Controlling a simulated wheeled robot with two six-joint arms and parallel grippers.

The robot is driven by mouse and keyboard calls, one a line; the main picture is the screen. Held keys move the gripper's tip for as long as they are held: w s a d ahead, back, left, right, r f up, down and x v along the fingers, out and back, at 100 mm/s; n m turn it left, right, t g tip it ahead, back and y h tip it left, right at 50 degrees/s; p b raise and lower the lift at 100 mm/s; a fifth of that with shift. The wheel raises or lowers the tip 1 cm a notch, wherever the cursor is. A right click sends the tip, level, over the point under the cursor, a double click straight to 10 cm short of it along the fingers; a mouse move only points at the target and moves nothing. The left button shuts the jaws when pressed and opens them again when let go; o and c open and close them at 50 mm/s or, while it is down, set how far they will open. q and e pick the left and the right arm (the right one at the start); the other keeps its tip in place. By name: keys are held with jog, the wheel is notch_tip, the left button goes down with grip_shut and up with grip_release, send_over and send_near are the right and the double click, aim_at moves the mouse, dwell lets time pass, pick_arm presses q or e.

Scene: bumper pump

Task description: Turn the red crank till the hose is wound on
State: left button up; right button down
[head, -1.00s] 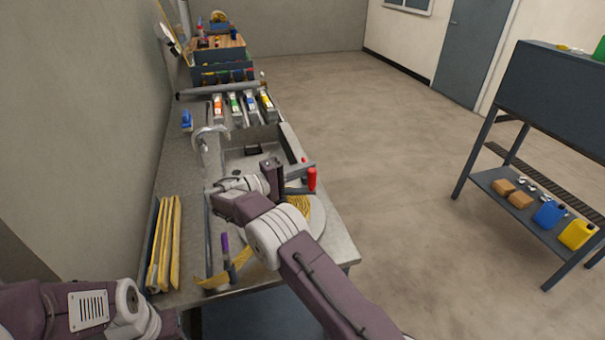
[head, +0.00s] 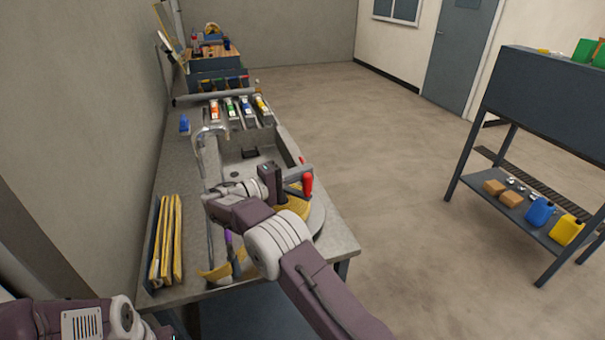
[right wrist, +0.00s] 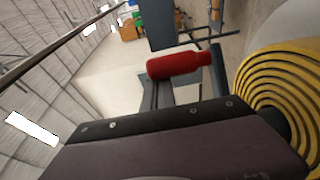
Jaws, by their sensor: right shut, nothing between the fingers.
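The red crank handle (head: 307,184) stands upright at the right edge of the bench, over the hose reel (head: 318,220). In the right wrist view the red handle (right wrist: 178,65) lies across the middle, just beyond my gripper. Yellow hose (head: 297,208) lies in coils on the reel; the coils (right wrist: 275,85) also show at the right of the wrist view. A loose yellow hose end (head: 216,272) lies at the bench's near edge. My right gripper (head: 277,181) is shut and empty, just left of the handle. My left gripper is out of view.
A sink with a tap (head: 210,133) lies behind the reel. Yellow folders (head: 166,240) stand at the bench's left, and a purple-topped object (head: 229,240) stands near the hose end. The floor right of the bench is clear up to a shelf rack (head: 540,105).

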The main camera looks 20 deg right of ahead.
jog(key=shift+s+f, duration=0.15)
jog(key=shift+s, duration=0.05)
dwell(0.4)
